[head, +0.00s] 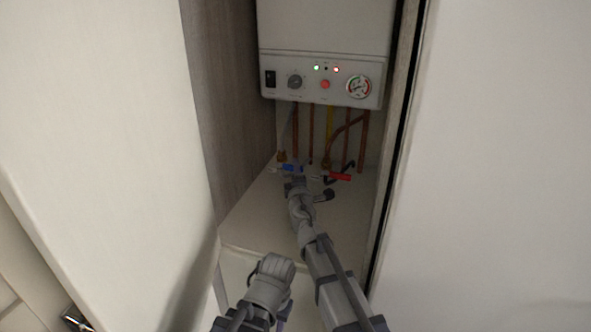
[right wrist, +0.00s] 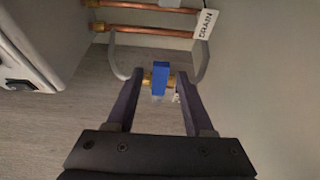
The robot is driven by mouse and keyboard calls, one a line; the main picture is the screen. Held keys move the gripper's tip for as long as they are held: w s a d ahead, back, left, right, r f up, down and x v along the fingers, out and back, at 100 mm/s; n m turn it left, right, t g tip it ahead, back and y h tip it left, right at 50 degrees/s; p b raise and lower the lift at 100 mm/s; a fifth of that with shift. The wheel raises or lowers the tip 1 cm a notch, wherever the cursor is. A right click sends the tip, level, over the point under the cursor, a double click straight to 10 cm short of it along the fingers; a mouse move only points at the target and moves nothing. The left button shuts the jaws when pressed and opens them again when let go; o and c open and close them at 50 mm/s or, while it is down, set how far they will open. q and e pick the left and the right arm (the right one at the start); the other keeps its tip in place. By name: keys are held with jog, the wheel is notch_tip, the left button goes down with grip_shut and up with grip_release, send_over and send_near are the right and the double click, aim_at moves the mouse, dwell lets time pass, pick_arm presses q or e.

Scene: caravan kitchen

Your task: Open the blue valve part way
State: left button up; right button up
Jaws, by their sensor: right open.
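The blue valve (head: 291,169) has a small blue lever handle and sits low at the back of the cupboard, under the boiler. In the right wrist view its blue handle (right wrist: 160,79) shows as an upright block in front of a brass body. My right gripper (head: 293,180) is reaching in at the valve; its open jaws (right wrist: 160,85) have one finger on each side of the handle, with a visible gap to each. The handle's exact turn angle is hard to tell.
A red-handled valve (head: 340,176) stands close to the right of the blue one. Copper pipes (head: 311,135) run up to the boiler (head: 322,75). A white DRAIN tag (right wrist: 206,24) hangs by the pipes. Cupboard walls (head: 235,90) enclose both sides closely.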

jog(key=shift+w+a, duration=0.1)
jog(key=shift+w, duration=0.75)
jog(key=shift+c, duration=0.2)
grip_shut()
dwell(0.5)
